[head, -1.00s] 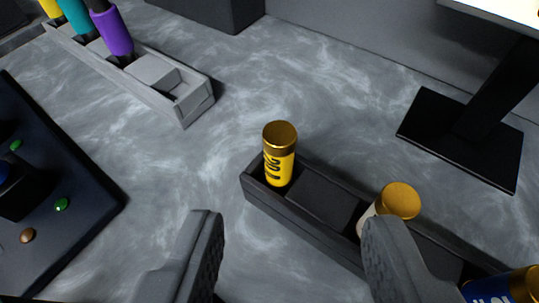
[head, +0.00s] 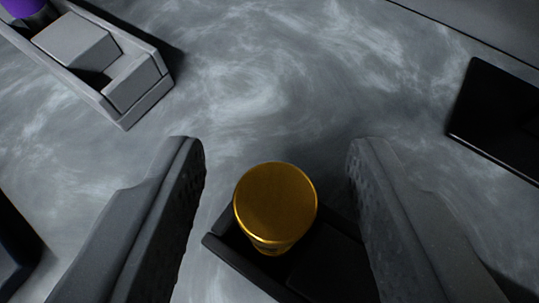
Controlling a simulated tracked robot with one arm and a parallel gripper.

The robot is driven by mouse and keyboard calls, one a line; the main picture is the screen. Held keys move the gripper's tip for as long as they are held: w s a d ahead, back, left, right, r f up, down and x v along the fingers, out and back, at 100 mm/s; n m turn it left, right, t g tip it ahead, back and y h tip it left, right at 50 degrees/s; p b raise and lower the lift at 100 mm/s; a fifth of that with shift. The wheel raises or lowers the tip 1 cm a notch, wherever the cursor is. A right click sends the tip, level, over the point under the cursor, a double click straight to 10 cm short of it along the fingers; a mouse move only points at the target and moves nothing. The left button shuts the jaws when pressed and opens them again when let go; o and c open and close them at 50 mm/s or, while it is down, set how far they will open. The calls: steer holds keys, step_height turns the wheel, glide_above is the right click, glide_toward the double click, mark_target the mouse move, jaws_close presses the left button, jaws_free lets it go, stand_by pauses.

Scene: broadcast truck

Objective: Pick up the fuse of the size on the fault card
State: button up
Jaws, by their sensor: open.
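A fuse (head: 275,203) with a gold cap stands upright in the end of a black tray (head: 247,260). I see it almost from above; its side label is hidden now. My gripper (head: 275,165) is open, with one finger on the left and one on the right of the fuse. A gap shows between the fuse and each finger. The fault card is not readable in this view.
A light grey tray (head: 120,90) with a purple item (head: 22,8) lies at the upper left. A black stand base (head: 500,120) is at the right. The grey marbled surface between them is clear.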

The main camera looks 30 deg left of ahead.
steer(key=shift+w+a+f, duration=0.1)
steer(key=shift+w+a, duration=0.05)
steer(key=shift+w, duration=0.05)
steer(key=shift+c, duration=0.3)
jaws_close()
